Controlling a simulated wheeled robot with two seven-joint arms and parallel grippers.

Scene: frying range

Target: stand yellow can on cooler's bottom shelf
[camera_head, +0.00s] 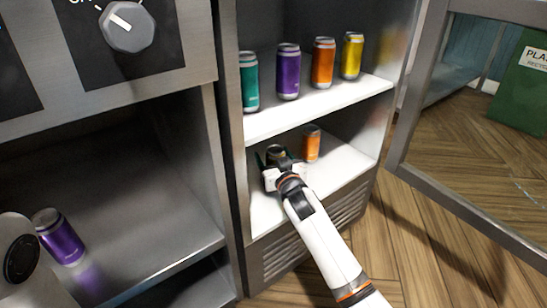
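My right gripper (278,168) reaches into the open cooler, low over the bottom shelf (345,162). A can (276,151) shows between and just beyond its fingers. My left gripper is not in view.
Green (249,82), purple (288,72) and orange (322,63) cans stand on the upper shelf, above my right gripper. The cooler's glass door (432,196) is swung open to the right.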

